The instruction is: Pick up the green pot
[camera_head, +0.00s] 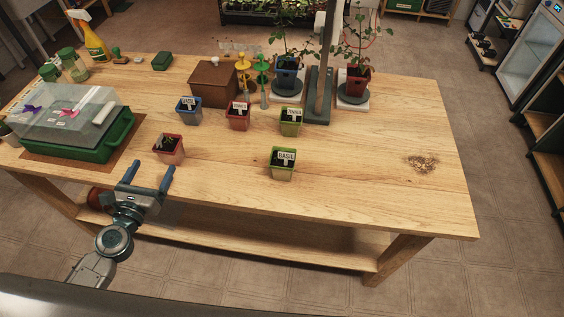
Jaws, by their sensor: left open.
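Two green pots stand upright on the wooden table. The nearer green pot (281,175) has a white label reading BASIL and stands near the front edge, right of centre. The other green pot (290,128) stands behind it, with a white label I cannot read for certain. My left gripper (149,175) is open and empty, with blue fingertips, at the table's front edge. It is well to the left of both green pots and just in front of a terracotta pot (171,157). My right gripper is not in view.
A blue pot (189,118) and a red pot (238,122) stand left of the farther green pot. A green propagator tray (75,154) with a clear lid is at left. The table's front right is largely clear.

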